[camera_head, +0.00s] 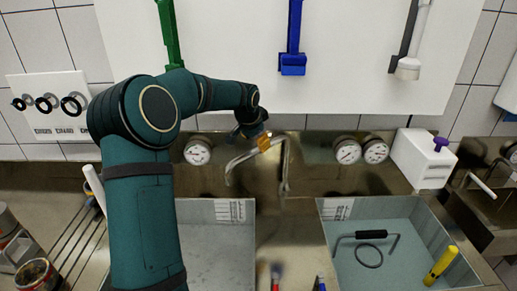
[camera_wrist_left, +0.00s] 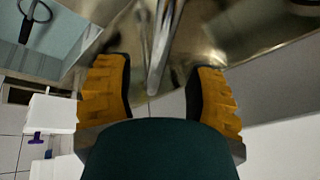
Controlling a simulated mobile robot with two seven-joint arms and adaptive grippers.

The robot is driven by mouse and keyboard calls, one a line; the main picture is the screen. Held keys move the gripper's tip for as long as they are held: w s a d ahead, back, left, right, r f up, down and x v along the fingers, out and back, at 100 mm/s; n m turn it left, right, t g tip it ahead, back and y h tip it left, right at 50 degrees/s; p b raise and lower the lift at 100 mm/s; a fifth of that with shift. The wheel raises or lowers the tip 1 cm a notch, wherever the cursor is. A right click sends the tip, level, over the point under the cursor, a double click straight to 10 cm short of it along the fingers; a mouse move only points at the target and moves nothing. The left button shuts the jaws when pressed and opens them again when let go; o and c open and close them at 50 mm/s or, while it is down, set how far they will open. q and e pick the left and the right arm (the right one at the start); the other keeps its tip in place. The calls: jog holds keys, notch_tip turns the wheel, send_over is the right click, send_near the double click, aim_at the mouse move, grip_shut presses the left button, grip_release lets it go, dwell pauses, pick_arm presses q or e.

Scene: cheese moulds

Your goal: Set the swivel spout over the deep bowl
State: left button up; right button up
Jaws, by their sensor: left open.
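The swivel spout (camera_head: 250,154) is a bent metal tube behind the two sink bowls. It rises from an upright at its right and runs left to a downturned end behind the right part of the left bowl (camera_head: 245,245). The right bowl (camera_head: 325,232) lies on the other side. I cannot tell which is the deep one; their labels are unreadable. My left gripper (camera_head: 264,142) is at the upper part of the spout. In the wrist view its orange fingers (camera_wrist_left: 158,88) are open, with the metal tube (camera_wrist_left: 162,45) between them and gaps at both sides.
The right bowl holds a black-handled tool (camera_head: 371,235), a black ring (camera_head: 368,256) and a yellow cylinder (camera_head: 440,266). Gauges (camera_head: 347,151) and a white box (camera_head: 420,158) stand at the back. Coloured tools (camera_head: 293,40) hang above. My left arm covers part of the left bowl.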

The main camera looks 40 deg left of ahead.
pick_arm(q)
jog(key=x, duration=0.5)
jog(key=shift+s, duration=0.1)
grip_shut()
